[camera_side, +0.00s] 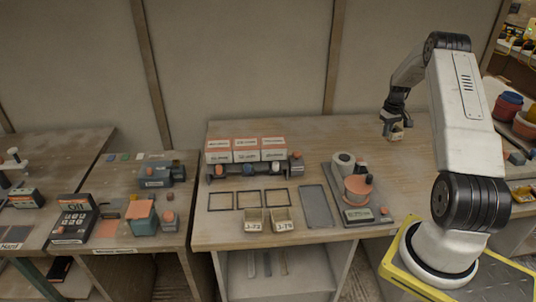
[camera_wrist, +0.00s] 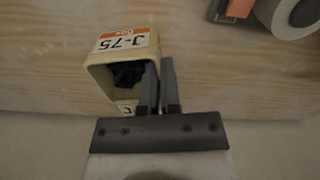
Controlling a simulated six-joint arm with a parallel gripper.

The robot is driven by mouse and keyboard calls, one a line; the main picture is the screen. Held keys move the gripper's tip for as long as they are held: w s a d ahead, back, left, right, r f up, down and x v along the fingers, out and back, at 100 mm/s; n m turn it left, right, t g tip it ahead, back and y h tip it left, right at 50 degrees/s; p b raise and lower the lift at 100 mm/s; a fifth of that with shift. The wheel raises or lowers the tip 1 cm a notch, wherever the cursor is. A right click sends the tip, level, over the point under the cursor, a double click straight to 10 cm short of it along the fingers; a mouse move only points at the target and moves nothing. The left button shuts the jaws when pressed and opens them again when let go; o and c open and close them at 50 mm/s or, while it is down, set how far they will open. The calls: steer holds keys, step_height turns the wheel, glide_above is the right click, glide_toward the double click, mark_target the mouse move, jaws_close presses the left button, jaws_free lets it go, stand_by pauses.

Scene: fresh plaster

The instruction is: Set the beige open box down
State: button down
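The beige open box (camera_wrist: 97,80) has a white and orange label reading J-75. In the wrist view its opening faces the camera, and something dark (camera_wrist: 128,74) shows inside. My gripper (camera_wrist: 160,82) is at its right side, its two fingers close together and pinching the box's right wall. In the side view the box (camera_side: 397,134) hangs small under my gripper (camera_side: 394,122), over the right part of the wooden table. I cannot tell the gap beneath it.
Two similar beige boxes, J-72 (camera_side: 253,226) and J-79 (camera_side: 281,226), stand at the middle table's front. Black frames (camera_side: 249,198) lie behind them. Pots (camera_side: 508,104) stand at far right. Bare wood (camera_side: 300,130) lies behind.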

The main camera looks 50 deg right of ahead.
steer(key=w+a, duration=0.4)
steer(key=a, duration=0.1)
steer(key=w+a, duration=0.2)
steer(key=a, duration=0.1)
steer(key=shift+a+f, duration=0.25)
steer(key=shift+m, duration=0.4)
steer(key=w+a, duration=0.1)
steer(key=a, duration=0.1)
steer(key=w+a, duration=0.1)
steer(key=a, duration=0.2)
steer(key=w+a, duration=0.1)
steer(key=a, duration=0.2)
steer(key=shift+a+f, duration=0.15)
steer(key=shift+a, duration=0.1)
steer(key=s+a+m, duration=0.1)
steer(key=a, duration=1.9)
steer(key=shift+a+f, duration=0.25)
steer(key=shift+s+f, duration=0.1)
steer(key=shift+f, duration=2.1)
steer(key=shift+f, duration=0.1)
steer(key=shift+f, duration=1.7)
